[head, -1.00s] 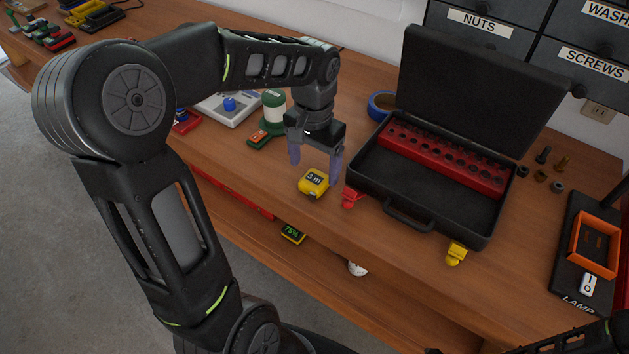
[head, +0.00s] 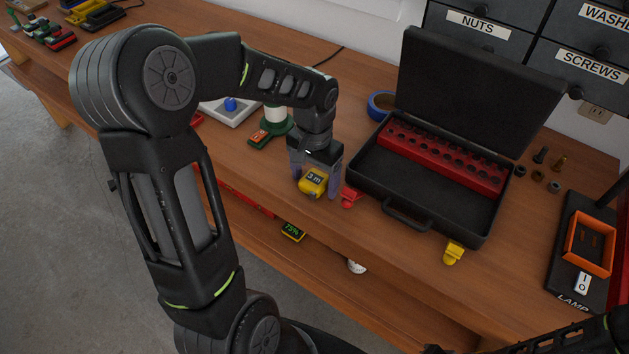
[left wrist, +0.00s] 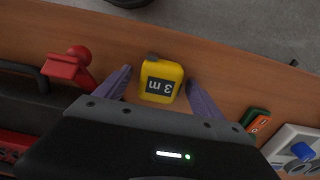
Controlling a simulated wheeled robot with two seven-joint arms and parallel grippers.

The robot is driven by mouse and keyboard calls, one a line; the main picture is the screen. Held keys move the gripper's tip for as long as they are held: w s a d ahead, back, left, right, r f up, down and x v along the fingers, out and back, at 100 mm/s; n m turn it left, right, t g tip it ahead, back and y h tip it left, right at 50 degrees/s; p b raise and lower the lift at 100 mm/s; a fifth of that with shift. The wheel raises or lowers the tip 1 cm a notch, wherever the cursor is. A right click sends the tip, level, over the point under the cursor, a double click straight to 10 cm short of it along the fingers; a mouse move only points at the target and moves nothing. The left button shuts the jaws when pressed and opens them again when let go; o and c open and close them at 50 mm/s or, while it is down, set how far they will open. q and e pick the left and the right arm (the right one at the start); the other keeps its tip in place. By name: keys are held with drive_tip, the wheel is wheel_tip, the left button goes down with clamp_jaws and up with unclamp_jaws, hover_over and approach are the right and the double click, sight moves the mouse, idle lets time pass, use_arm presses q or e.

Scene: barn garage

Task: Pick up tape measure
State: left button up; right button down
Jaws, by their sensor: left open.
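The yellow tape measure (head: 313,182), with a dark "3 m" label, sits on the wooden workbench near its front edge. My left gripper (head: 316,184) is open and low over the bench, with one finger on each side of the tape measure. In the left wrist view the tape measure (left wrist: 161,80) lies between the two spread fingertips (left wrist: 158,82), with a visible gap on each side. My right gripper is not visible; only a dark part of that arm shows at the bottom right of the head view.
A red clamp-like piece (head: 350,196) stands just right of the gripper. The open black case (head: 408,222) with a red socket rack (head: 445,160) lies beyond it. Left are a green-and-orange item (head: 262,137) and a white device (head: 232,112). A yellow piece (head: 453,252) is at the front edge.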

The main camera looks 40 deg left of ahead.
sight(315, 178)
use_arm(q)
drive_tip(key=shift+c, duration=0.4)
drive_tip(key=c, duration=1.5)
wheel_tip(315, 178, up, 10)
drive_tip(key=shift+r+b, duration=0.1)
drive_tip(key=shift+b, duration=0.7)
